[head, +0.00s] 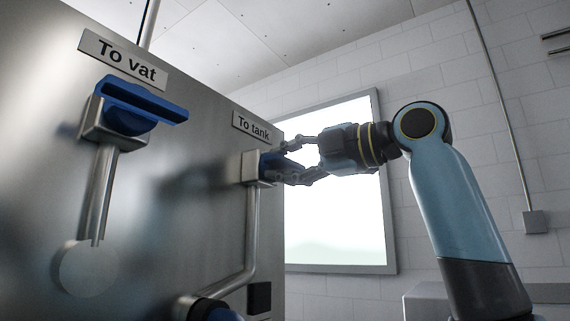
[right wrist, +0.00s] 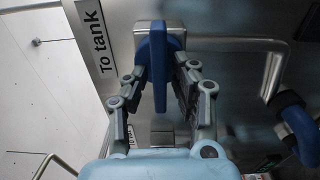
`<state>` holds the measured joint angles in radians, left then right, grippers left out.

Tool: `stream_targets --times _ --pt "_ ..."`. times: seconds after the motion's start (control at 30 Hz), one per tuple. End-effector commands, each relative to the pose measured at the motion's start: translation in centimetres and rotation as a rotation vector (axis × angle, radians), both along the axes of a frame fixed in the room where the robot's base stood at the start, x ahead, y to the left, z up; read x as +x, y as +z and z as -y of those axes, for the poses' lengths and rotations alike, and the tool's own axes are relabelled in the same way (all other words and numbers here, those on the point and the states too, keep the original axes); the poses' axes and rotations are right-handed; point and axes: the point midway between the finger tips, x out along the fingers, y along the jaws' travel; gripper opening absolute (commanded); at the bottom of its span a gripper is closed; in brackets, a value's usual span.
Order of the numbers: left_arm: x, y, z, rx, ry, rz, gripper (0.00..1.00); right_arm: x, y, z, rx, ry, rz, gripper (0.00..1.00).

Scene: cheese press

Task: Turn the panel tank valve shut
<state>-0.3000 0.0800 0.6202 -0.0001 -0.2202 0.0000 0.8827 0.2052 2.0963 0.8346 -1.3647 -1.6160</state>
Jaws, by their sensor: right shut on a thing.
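The tank valve has a blue handle (head: 270,161) on a metal block (head: 250,168), under the "To tank" label (head: 252,126) on the steel panel. My right gripper (head: 287,160) is at this handle and shut on it, with one finger above and one below in the head view. In the right wrist view the blue handle (right wrist: 158,65) stands between the two fingers of my right gripper (right wrist: 161,75), its long side running up and down the picture. The fingers cover part of the handle in the head view. My left gripper is not in view.
A second blue valve handle (head: 140,103) sits under the "To vat" label (head: 122,58) at the left. Metal pipes (head: 251,235) run down the panel from both valves. A bright window (head: 335,225) is in the white wall behind.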

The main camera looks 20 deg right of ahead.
Motion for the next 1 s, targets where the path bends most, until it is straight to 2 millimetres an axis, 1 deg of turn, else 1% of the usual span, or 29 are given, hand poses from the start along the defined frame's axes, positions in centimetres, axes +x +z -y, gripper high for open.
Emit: stream_targets --times 0.3,0.33,0.4,0.67,0.77,0.87,1.0 --pt "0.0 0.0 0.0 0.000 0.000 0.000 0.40 0.0 -0.1 0.0 -0.002 0.001 -0.003 0.00" --pt "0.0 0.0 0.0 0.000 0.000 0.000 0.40 0.0 -0.1 0.0 -0.002 0.001 -0.003 0.27" --pt "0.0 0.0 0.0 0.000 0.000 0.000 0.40 0.0 -0.1 0.0 -0.002 0.001 -0.002 0.36" --pt "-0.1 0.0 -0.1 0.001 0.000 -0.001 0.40 0.0 -0.1 0.0 -0.001 0.000 -0.002 0.36" --pt "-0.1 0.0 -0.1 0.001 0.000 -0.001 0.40 -0.3 -0.1 0.4 -0.002 -0.003 -0.001 0.36" --pt "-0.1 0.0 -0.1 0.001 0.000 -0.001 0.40 -1.2 -0.1 1.2 -0.005 -0.005 0.000 0.36" --pt "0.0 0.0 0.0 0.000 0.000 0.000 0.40 -3.1 -0.1 2.7 -0.008 -0.008 0.001 0.36"
